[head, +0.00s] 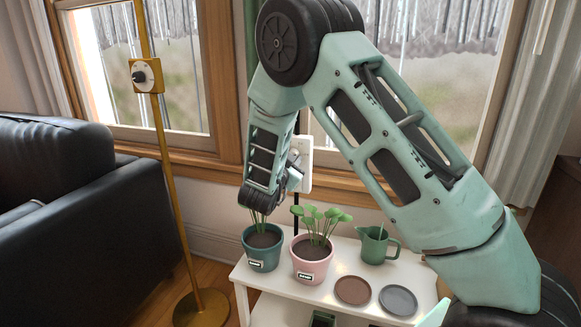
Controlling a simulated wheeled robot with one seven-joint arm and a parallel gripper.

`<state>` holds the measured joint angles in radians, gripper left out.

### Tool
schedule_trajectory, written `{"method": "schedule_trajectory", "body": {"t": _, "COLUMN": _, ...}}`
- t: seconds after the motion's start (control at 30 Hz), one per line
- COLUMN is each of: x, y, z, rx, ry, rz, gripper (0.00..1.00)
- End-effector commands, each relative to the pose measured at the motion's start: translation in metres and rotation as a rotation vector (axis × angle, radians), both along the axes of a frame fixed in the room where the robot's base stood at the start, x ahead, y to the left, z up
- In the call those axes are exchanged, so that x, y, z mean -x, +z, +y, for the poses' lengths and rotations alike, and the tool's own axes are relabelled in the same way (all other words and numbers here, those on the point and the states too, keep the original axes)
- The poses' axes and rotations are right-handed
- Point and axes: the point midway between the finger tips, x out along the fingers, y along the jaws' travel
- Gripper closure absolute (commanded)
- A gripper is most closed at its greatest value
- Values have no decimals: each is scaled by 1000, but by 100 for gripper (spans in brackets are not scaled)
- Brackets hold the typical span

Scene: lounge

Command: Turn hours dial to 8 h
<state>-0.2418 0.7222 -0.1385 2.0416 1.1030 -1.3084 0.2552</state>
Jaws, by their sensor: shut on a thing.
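A white control box (307,165) stands on a thin black post behind the white table, in front of the window. My gripper (294,179) is at the left side of this box, shut on what looks like a dial there. The gripper and wrist cover most of the dial, so I cannot read its marks or setting. A small round part shows just above the gripper on the box, too small to read. My arm comes from the lower right, bends at the top and hangs down to the box.
A white table (271,278) holds a teal pot (262,259), a pink pot (311,268), a green jug (375,246), and brown (353,291) and grey (398,300) saucers. At left stand a brass lamp pole with a dial (141,76) and a black sofa (70,205).

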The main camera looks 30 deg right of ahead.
Motion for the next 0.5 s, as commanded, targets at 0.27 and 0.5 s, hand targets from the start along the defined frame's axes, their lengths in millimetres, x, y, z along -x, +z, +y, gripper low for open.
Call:
{"method": "schedule_trajectory", "body": {"t": 0.27, "x": 0, "y": -6, "z": 1, "rx": -143, "ry": 0, "rz": -180, "gripper": 92}}
{"method": "schedule_trajectory", "body": {"t": 0.5, "x": 0, "y": -4, "z": 1, "rx": -227, "ry": 2, "rz": -285, "gripper": 92}}
